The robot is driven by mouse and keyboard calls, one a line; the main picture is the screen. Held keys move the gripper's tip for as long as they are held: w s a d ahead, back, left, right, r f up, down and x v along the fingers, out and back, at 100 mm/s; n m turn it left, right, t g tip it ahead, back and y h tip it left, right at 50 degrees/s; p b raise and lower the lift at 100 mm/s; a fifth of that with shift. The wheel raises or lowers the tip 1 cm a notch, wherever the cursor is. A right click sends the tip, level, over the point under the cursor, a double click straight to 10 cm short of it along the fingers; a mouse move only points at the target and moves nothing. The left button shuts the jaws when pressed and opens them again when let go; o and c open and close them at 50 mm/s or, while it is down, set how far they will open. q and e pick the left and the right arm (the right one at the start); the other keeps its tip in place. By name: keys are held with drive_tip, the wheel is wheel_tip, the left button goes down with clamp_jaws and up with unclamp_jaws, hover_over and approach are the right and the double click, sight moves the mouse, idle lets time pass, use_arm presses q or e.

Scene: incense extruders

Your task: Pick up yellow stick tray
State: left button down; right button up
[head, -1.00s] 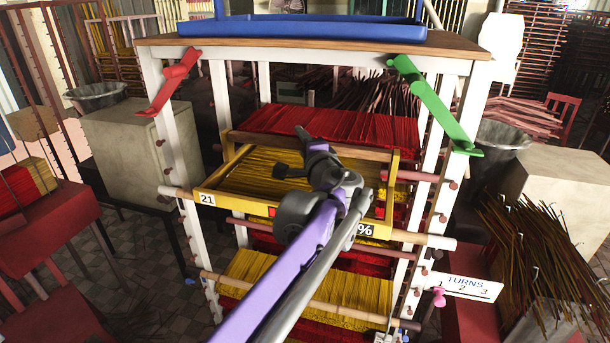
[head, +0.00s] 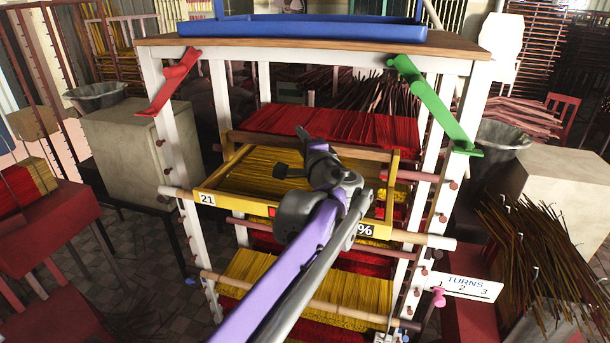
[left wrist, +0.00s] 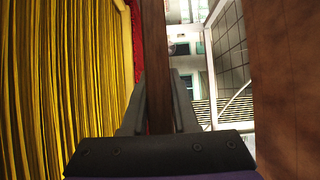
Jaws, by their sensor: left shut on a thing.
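The yellow stick tray (head: 232,188) is a yellow frame full of yellow sticks, with a "21" label at its left front corner. It sits in the white rack below a layer of red sticks. My left gripper (head: 308,138) is over the tray's back part, by a brown wooden bar (head: 268,139) under the red sticks. In the left wrist view the left gripper (left wrist: 160,100) is shut on a brown wooden bar (left wrist: 154,45). Yellow sticks (left wrist: 60,80) and a yellow rim lie left of it. The arm hides the tray's middle. My right gripper is not visible.
A blue tray (head: 300,30) stands on the rack's wooden top. Red (head: 174,82) and green (head: 434,105) brackets hang from its front posts. More yellow sticks (head: 262,272) lie lower. A "TURNS" sign (head: 466,287) is at right. Wooden pegs stick out of the posts.

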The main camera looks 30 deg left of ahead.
use_arm(q)
wheel_tip(320, 180, up, 10)
drive_tip(key=p, duration=0.1)
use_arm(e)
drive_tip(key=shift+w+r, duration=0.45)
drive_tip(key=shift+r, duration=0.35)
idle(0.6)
